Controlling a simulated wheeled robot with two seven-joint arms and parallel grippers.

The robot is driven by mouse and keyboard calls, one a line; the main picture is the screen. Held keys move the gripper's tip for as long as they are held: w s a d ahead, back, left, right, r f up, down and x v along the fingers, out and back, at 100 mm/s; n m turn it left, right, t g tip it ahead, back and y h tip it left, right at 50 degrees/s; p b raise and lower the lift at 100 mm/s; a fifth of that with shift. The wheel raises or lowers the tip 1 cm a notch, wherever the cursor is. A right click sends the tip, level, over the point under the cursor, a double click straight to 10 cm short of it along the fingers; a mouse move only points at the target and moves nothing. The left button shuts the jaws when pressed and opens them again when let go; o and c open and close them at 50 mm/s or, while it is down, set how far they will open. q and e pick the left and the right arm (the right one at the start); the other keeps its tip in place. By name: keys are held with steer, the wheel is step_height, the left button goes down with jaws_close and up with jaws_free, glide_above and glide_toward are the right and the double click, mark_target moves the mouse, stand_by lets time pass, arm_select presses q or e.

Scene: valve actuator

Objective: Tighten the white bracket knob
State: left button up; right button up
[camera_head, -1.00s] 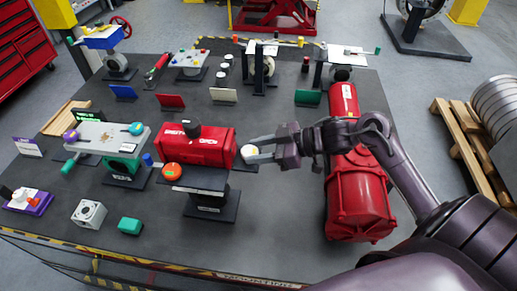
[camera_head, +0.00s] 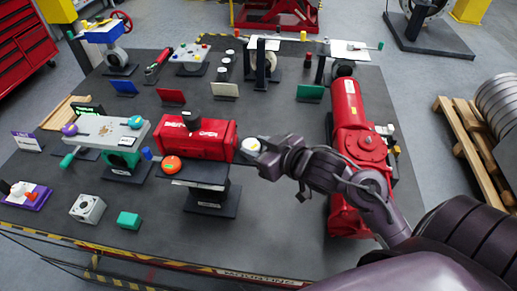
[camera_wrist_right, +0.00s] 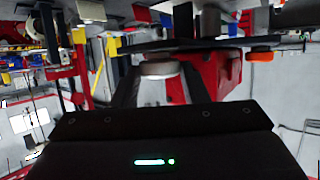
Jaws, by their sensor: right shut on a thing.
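The white bracket knob (camera_head: 251,144) shows at the right end of the red actuator body (camera_head: 195,140), which sits on a dark bracket stand. My right gripper (camera_head: 256,151) is shut on this knob, reaching it from the right and front; its jaws partly cover the knob. In the right wrist view the round knob (camera_wrist_right: 160,69) lies between my two fingers, close in front of the palm. The orange knob (camera_head: 171,165) is on the bracket's left side and also shows in the right wrist view (camera_wrist_right: 262,56). My left gripper is out of view.
A large red actuator (camera_head: 350,120) stands right of the bracket, partly behind my right arm. A grey valve unit (camera_head: 108,130) with a green body stands left. A green block (camera_head: 129,220) and grey block (camera_head: 88,209) lie front left. The front middle of the table is clear.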

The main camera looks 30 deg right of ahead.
steer(key=shift+a+m+h+b, duration=0.15)
steer(key=shift+m+h+b, duration=0.7)
steer(key=shift+b, duration=0.2)
steer(key=shift+t, duration=0.3)
steer(key=o, duration=0.9)
steer(key=shift+o, duration=0.4)
